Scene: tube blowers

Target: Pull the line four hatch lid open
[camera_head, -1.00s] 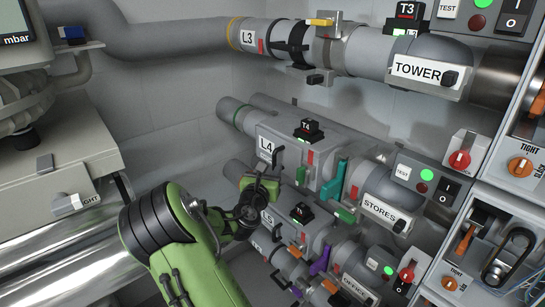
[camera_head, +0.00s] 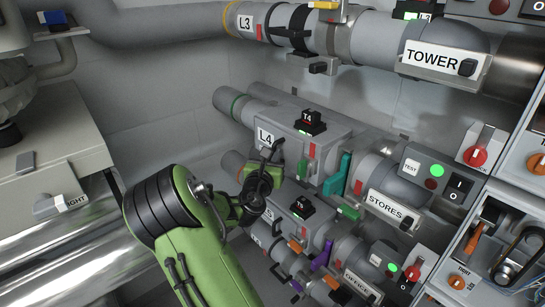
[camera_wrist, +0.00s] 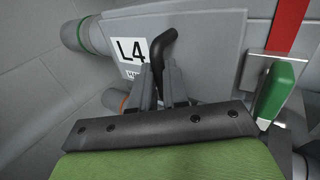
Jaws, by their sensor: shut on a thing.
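The line four hatch is a grey box marked L4 (camera_head: 265,137) on the middle pipe, with a black T4 unit (camera_head: 308,122) on top. A bent black handle (camera_head: 276,150) stands at its front face and also shows in the wrist view (camera_wrist: 163,42). My gripper (camera_wrist: 160,82) is shut on this handle from below, in front of the hatch. A green latch (camera_wrist: 279,90) sits to the right of the handle, with a red stripe above it. My gripper covers part of the front, so I cannot tell whether the lid stands off the box.
The TOWER pipe (camera_head: 350,35) runs above. The L5 line (camera_head: 300,225), with orange and purple levers, lies close below. The STORES switch box (camera_head: 432,172) is to the right.

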